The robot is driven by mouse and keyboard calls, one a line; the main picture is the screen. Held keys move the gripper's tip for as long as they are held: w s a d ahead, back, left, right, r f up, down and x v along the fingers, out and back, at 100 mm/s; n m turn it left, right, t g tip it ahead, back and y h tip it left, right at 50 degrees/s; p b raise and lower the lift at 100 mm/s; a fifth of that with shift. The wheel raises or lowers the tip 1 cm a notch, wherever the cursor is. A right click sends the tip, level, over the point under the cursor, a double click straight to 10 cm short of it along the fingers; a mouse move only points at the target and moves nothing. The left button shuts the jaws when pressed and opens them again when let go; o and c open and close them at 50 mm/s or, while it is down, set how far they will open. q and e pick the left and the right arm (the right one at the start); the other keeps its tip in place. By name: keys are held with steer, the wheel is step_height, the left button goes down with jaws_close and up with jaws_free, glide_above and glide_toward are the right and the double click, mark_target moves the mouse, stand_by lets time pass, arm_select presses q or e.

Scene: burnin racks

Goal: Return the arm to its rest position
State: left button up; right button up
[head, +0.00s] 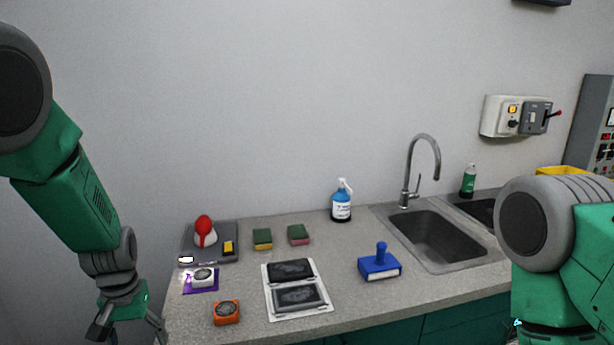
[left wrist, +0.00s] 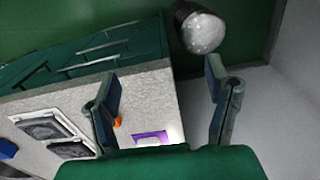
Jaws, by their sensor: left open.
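My left arm comes down the left side of the head view. Its gripper (head: 130,322) hangs low by the left end of the grey counter (head: 360,313). In the left wrist view the two fingers (left wrist: 163,72) stand wide apart with nothing between them. The counter's edge and green cabinet front lie beyond them, with a purple pad (left wrist: 150,138) near the palm. My right arm shows at the right of the head view, but its gripper is out of the picture.
Near the left gripper are the purple pad (head: 201,286) with a white block, an orange block (head: 226,313) and a grey tray (head: 222,257). A framed pair of dark panels (head: 297,296), blue stamp (head: 380,265), spray bottle (head: 341,205) and sink (head: 432,240) stand farther right.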

arm_select(q)
steer(key=s+d+f+m+y+b, duration=0.1)
steer(key=s+f+b, duration=0.2)
steer(key=s+f, duration=0.55)
steer(key=s+d+f+m+b, duration=0.1)
steer(key=s+f+b, duration=0.4)
steer(key=f, duration=0.7)
steer(key=s+d+f+m+h+b, duration=0.1)
steer(key=s+f+b, duration=0.3)
steer(key=s, duration=1.2)
steer(key=shift+d+f+t, duration=0.3)
steer(key=shift+d+f, duration=0.4)
steer(key=shift+f, duration=1.2)
steer(key=shift+s+d, duration=0.1)
steer(key=shift+d, duration=0.1)
